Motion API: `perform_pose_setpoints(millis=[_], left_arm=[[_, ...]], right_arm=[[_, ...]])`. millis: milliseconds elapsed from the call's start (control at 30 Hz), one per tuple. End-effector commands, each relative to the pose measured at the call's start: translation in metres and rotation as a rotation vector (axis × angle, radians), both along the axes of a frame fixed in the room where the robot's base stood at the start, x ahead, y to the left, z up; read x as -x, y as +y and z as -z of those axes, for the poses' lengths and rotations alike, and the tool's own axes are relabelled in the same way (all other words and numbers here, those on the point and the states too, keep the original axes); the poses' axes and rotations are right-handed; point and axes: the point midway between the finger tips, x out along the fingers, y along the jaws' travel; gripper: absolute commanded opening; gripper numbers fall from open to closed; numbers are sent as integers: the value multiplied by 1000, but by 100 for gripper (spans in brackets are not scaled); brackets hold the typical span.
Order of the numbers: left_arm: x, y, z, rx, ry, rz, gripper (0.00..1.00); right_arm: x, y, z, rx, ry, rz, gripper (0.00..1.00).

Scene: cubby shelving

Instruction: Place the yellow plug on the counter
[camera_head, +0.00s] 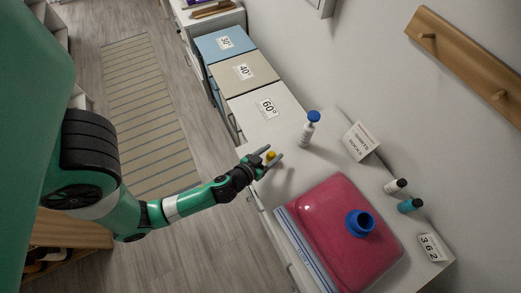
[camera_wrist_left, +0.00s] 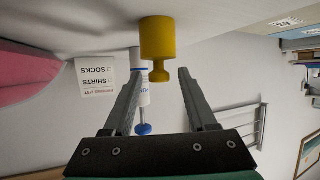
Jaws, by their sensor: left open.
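The yellow plug (camera_head: 270,156) shows near the counter's left edge, between the fingertips of my left gripper (camera_head: 272,153). In the left wrist view, which is upside down, the yellow plug (camera_wrist_left: 158,40) has a wide body and a narrower knob. Its wide end appears to rest on the white counter (camera_head: 300,180), with the knob facing the gripper. My left gripper (camera_wrist_left: 158,72) is open, its fingers apart on either side of the knob with gaps visible. No finger visibly touches the plug. My right gripper is out of view.
A white bottle with a blue cap (camera_head: 308,128) stands beyond the gripper, near a packing-list card (camera_head: 360,141). Two small bottles (camera_head: 395,186) stand near the wall. Labelled bins (camera_head: 265,108) adjoin the counter's far end.

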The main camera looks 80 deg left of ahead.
Motion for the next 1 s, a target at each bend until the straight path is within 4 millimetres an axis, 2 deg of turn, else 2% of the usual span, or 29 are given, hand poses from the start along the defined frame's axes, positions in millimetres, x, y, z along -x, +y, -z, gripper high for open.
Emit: perform_pose_setpoints(millis=[33,200,400,1000], left_arm=[[10,-10,-3,0,3,9,58],[42,-34,-22,-1,2,11,58],[57,-46,-31,1,2,7,58],[62,-47,-35,1,-1,0,58]], right_arm=[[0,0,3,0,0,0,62],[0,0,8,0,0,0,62],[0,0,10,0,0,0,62],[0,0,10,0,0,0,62]])
